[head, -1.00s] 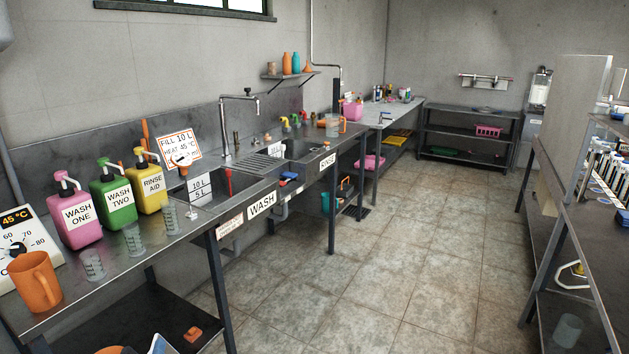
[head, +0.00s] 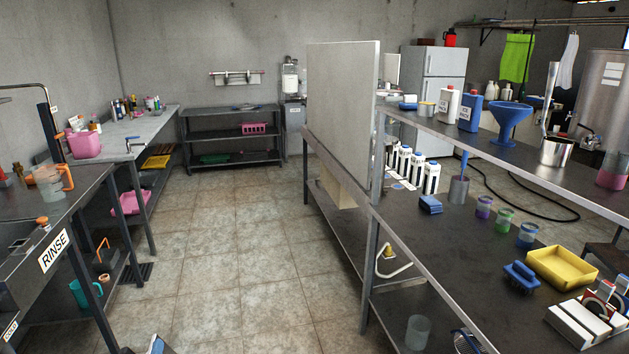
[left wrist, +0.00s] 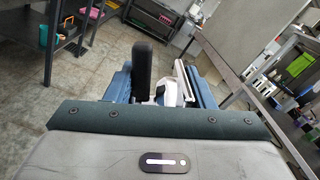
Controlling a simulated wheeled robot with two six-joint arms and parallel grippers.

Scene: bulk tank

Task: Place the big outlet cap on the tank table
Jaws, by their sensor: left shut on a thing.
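My left gripper (left wrist: 162,92) is at the middle of the left wrist view, with blue jaw parts on both sides. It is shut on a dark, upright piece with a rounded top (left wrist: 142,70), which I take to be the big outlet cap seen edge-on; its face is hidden. A white part shows beside it. In the head view only a blue and white bit of my arm shows at the bottom edge. A steel tank (head: 606,95) stands at the far right. I cannot tell for certain which surface is the tank table. My right gripper is not in view.
A long steel bench (head: 345,185) with an upright panel (head: 340,110) runs along the right, bearing a yellow tray (head: 562,266), a blue brush and jars. The rinse bench (head: 85,185) stands on the left. Tiled floor (head: 235,250) lies clear between. A hose lies behind the bench.

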